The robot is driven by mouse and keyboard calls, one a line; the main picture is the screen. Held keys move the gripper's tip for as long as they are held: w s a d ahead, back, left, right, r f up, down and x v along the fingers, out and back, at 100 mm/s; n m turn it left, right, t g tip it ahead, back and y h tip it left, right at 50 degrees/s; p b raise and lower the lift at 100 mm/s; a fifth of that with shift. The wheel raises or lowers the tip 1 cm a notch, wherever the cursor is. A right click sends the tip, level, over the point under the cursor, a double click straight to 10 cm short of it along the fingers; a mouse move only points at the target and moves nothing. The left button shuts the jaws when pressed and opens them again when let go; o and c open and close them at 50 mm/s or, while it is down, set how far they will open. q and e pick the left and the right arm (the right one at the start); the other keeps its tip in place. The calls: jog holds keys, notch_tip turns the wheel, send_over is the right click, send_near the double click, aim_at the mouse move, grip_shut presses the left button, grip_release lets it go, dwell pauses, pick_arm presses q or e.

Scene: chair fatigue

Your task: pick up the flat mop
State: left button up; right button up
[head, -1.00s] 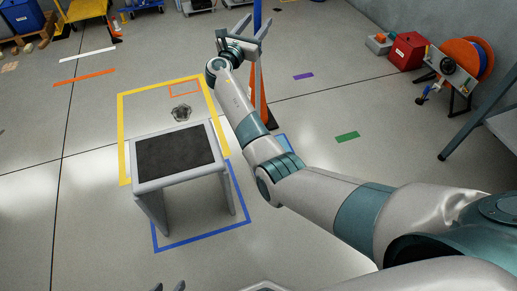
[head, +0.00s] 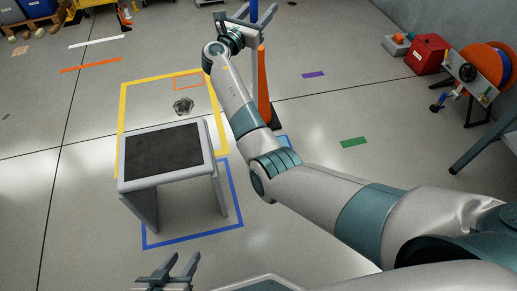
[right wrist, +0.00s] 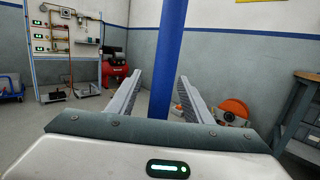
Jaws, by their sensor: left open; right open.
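A blue upright pole (head: 254,12), apparently the flat mop's handle, rises at the top of the head view above a tall orange part (head: 263,85) with a dark base. My right gripper (head: 246,20) is open at the pole. In the right wrist view the pole (right wrist: 170,50) stands upright between the two spread fingers (right wrist: 160,82), with no clear contact. The mop's flat head cannot be made out. My left gripper (head: 178,266) is open and empty at the bottom of the head view, away from the pole.
A grey stool-like stand (head: 165,150) with a dark top stands inside yellow and blue floor tape, left of my right arm. An orange reel (head: 488,65) and a red box (head: 431,54) stand at right. Open floor (head: 60,215) lies at left.

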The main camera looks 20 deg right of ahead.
pick_arm(q)
jog(key=shift+s+a+f, duration=0.1)
jog(key=shift+s+a, duration=0.05)
jog(key=shift+a, duration=0.25)
pick_arm(e)
jog(key=shift+c, duration=0.7)
jog(key=c, duration=1)
jog(key=shift+r, duration=0.2)
grip_shut()
pick_arm(q)
jog(key=shift+d, duration=0.15)
